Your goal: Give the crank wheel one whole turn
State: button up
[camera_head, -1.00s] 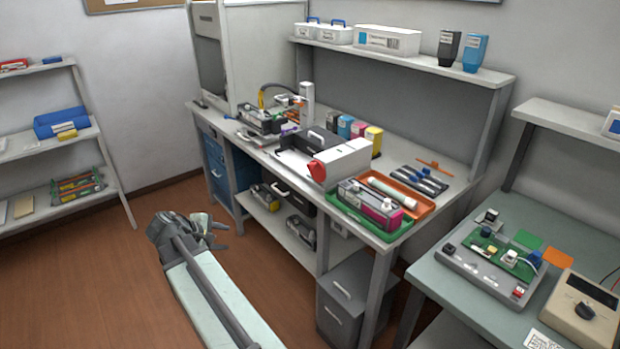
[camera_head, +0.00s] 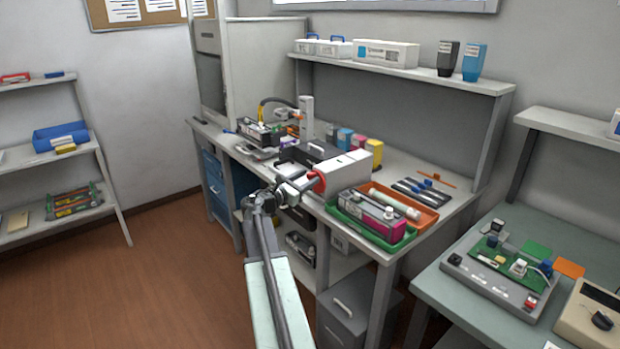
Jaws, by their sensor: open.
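The crank wheel (camera_head: 318,183) is a small red part on the left end of the white and grey machine (camera_head: 346,171) on the workbench. My gripper (camera_head: 305,184) is at the end of my raised arm, just left of the wheel and at about its height. Its jaws are open, with nothing seen between them. They overlap the wheel's left edge in the picture, and I cannot tell whether they touch it. Part of the wheel and its handle are hidden or too small to make out.
A green tray (camera_head: 352,232) with a magenta-ended cartridge and an orange tray (camera_head: 428,216) lie right of the machine. Coloured bottles (camera_head: 374,152) stand behind it. A grey bin (camera_head: 350,312) stands under the bench. The floor at left is clear.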

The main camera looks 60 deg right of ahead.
jog(key=shift+d, duration=0.4)
